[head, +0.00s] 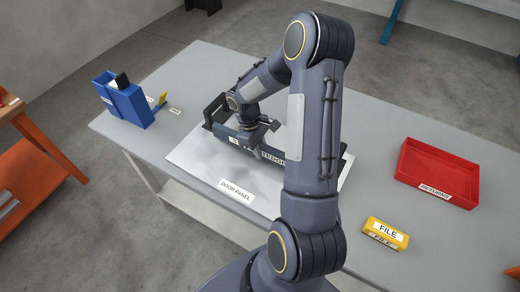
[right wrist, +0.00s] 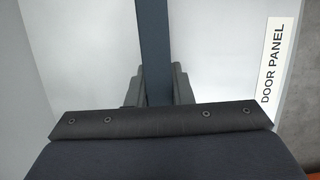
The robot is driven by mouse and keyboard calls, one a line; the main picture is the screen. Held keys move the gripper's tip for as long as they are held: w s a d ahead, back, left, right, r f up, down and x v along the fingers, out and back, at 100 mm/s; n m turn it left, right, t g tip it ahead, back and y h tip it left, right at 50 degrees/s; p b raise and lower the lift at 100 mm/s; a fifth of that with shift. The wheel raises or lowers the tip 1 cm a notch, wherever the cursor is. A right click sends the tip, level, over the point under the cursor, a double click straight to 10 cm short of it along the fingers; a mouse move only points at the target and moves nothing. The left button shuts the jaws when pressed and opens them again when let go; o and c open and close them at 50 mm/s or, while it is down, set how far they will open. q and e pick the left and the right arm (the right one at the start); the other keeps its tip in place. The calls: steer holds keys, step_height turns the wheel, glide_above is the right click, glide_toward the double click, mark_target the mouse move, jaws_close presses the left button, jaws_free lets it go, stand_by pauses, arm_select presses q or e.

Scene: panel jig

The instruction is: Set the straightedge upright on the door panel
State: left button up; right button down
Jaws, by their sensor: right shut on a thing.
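The straightedge (head: 225,134) is a long dark blue bar with a white label, partly hidden by my right arm. It stands on edge, its label side facing the head camera. In the right wrist view it is a narrow dark bar (right wrist: 153,45) running between the fingers. My right gripper (head: 258,138) is shut on it near its middle; the fingers also show in the right wrist view (right wrist: 157,88). The door panel (head: 193,158) is a pale, labelled sheet flat on the table, under the bar. I cannot tell whether the bar touches it. My left gripper is out of view.
On the grey table (head: 400,130), a blue bin (head: 130,107) stands at the left and a red returns tray (head: 435,175) at the right. A yellow file box (head: 386,233) lies nearer at the right. An orange bench (head: 42,180) is at the far left.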

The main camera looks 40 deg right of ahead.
steer(key=shift+f, duration=0.6)
steer(key=shift+f, duration=0.2)
steer(key=c, duration=1.3)
jaws_free()
